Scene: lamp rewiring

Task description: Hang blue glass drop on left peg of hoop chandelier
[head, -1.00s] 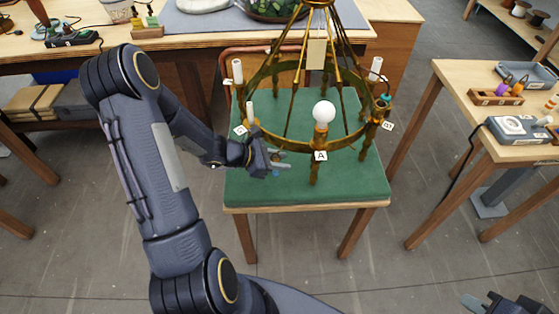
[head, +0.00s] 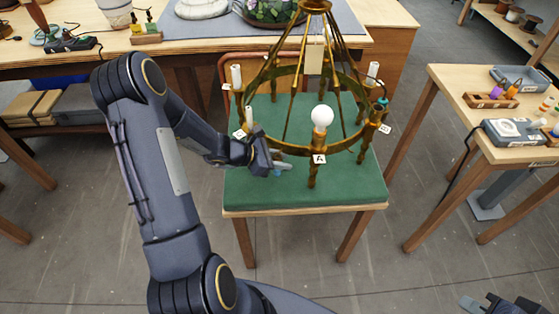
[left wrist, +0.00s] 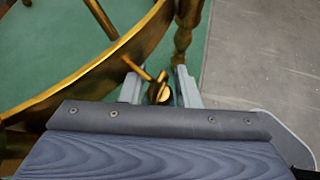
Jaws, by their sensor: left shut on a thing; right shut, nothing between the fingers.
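The hoop chandelier (head: 345,146) stands on a green-topped stool, its brass ring carrying candle sleeves, one white round bulb and letter tags. The drop is mostly hidden by the fingers. In the left wrist view my left fingers (left wrist: 160,88) straddle a thin brass peg (left wrist: 140,71) that sticks out from the ring. A round brass end lies between them. I cannot tell whether the drop touches the peg. My right gripper (head: 480,304) is shut and empty at the bottom right.
The green stool top (head: 300,195) has bare room in front of the chandelier. A workbench (head: 210,52) stands behind. A side table (head: 470,90) at the right holds a wooden block and a grey device. The floor between is clear.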

